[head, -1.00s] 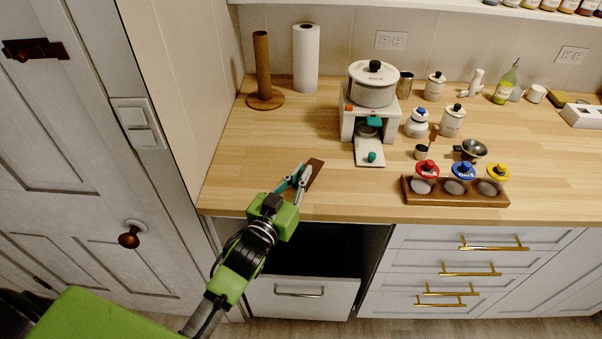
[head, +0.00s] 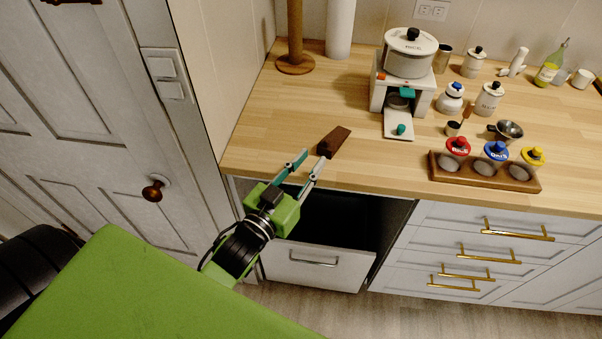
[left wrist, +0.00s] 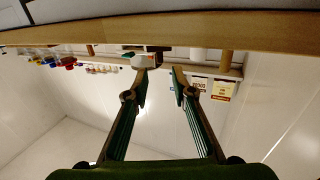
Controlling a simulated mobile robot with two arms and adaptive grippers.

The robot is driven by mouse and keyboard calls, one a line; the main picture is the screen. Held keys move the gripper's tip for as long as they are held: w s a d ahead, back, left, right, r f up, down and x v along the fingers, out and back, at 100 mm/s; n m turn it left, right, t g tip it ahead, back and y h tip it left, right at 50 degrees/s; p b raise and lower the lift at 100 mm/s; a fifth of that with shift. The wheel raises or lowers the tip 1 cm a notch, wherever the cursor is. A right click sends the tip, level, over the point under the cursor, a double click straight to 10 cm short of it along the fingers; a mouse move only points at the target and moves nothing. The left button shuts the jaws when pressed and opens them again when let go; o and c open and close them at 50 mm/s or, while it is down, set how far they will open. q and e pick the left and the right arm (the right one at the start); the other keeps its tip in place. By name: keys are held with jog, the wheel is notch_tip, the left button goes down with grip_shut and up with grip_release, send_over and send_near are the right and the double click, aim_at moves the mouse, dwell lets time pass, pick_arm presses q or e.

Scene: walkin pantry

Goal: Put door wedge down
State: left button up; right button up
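The door wedge (head: 333,142), a small dark brown block, lies on the wooden counter (head: 290,115) near its front edge. In the head view my left gripper (head: 312,160) is at the counter's front edge, on the near side of the wedge. Its two fingers are spread, with nothing held between them. The left wrist view also shows the left gripper (left wrist: 158,84) with its fingers apart and empty. I cannot make out the wedge in that view. My right gripper is in neither view.
A white stand with a pot (head: 409,56) is behind and right of the wedge. A wooden rack (head: 484,173) of jars with coloured lids is to the right. An open drawer (head: 315,262) is below the counter. Bare counter lies left of the wedge.

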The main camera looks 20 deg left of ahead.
pick_arm(q)
jog(key=s, duration=0.3)
jog(key=shift+s+a, duration=0.15)
jog(key=shift+a, duration=0.05)
dwell(0.4)
